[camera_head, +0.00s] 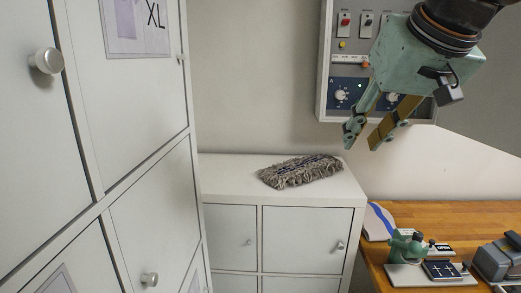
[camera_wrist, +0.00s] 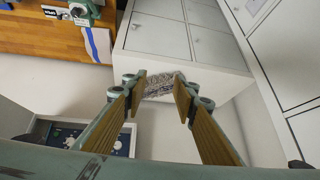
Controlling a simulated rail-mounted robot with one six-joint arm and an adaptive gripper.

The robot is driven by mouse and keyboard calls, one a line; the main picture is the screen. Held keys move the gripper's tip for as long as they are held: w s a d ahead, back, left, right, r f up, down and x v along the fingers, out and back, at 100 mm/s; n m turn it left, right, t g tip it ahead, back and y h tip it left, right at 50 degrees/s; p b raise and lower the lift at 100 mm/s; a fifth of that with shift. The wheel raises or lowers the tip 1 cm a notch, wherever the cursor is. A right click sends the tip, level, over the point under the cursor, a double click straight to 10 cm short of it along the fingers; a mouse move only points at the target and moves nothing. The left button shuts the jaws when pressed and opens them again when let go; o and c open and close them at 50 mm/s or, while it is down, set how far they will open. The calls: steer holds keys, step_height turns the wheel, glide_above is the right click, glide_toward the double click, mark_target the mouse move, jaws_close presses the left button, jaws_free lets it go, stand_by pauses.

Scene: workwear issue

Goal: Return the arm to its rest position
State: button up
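My gripper (camera_head: 368,138) hangs at the upper right of the head view, in front of the wall panel and above the low cabinet. Its two fingers are apart, with nothing between them. In the wrist view my gripper (camera_wrist: 160,88) also shows open, its tan finger pads spread wide. The grey mop pad (camera_head: 300,171) lies on top of the low cabinet, below and left of the gripper. In the wrist view the mop pad (camera_wrist: 160,86) appears beyond the fingertips, partly hidden by them.
Tall white lockers (camera_head: 150,215) stand close on the left. The low white cabinet (camera_head: 225,172) is behind. A control panel (camera_head: 345,60) with switches is on the wall. A wooden bench (camera_head: 440,213) at right holds a green device (camera_head: 405,247) and a dark grey machine (camera_head: 497,260).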

steer(key=s+f+g, duration=0.1)
steer(key=s+f, duration=0.4)
steer(key=s, duration=0.4)
steer(key=s+f+g, duration=0.1)
steer(key=s+f, duration=0.4)
steer(key=s, duration=0.4)
steer(key=s+f+g+h, duration=0.1)
steer(key=s+f, duration=0.5)
steer(key=s, duration=0.3)
steer(key=shift+s, duration=0.25)
steer(key=shift+r, duration=0.1)
stand_by(1.2)
